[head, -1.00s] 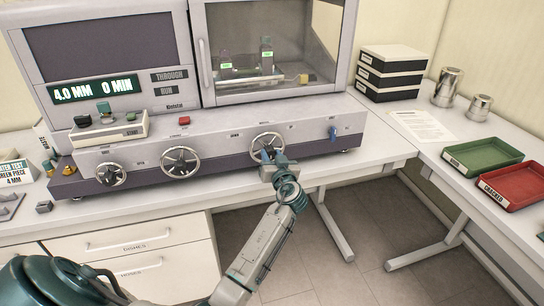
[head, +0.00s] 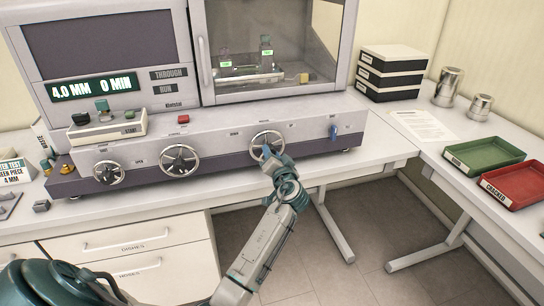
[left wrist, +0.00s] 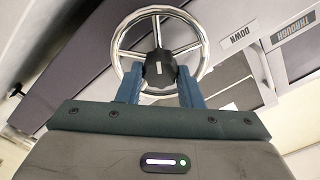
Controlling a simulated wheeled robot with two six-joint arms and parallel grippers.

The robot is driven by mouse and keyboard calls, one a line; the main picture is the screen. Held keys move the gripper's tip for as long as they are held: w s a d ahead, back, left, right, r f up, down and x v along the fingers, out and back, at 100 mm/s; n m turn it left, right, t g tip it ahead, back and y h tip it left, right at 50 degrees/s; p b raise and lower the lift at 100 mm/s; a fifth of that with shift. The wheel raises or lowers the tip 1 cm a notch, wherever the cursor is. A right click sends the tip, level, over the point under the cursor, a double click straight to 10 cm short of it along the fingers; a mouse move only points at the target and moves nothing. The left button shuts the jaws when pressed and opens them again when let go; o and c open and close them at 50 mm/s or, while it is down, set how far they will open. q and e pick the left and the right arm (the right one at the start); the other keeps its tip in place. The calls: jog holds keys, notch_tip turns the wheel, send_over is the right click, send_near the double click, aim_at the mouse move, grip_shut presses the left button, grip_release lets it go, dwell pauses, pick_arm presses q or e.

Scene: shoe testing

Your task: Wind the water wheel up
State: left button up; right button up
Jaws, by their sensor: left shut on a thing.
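The machine's front panel carries three chrome handwheels. The right-hand wheel (head: 254,137) has my left gripper (head: 268,152) at it. In the left wrist view this wheel (left wrist: 205,45) shows a chrome rim, spokes and a black hub (left wrist: 160,68). My left gripper's blue fingers (left wrist: 160,82) are on both sides of the hub, shut on it. A "DOWN" label (left wrist: 238,37) sits beside the wheel. The middle wheel (head: 180,160) and left wheel (head: 109,173) are free. I cannot read which is labelled water. My right gripper is not in view.
The display (head: 95,88) reads 4.0 MM, 0 MIN. A blue lever (head: 333,132) is right of the held wheel, and a red button (head: 183,119) is above the middle one. A glazed chamber (head: 270,45) stands above. Green (head: 485,152) and red (head: 515,184) trays lie right.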

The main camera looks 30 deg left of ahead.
pick_arm(q)
jog(key=shift+f+m+p, duration=0.1)
jog(key=shift+m+p, duration=0.35)
jog(key=shift+m, duration=2.15)
jog(key=o, duration=1)
jog(key=shift+d, duration=0.1)
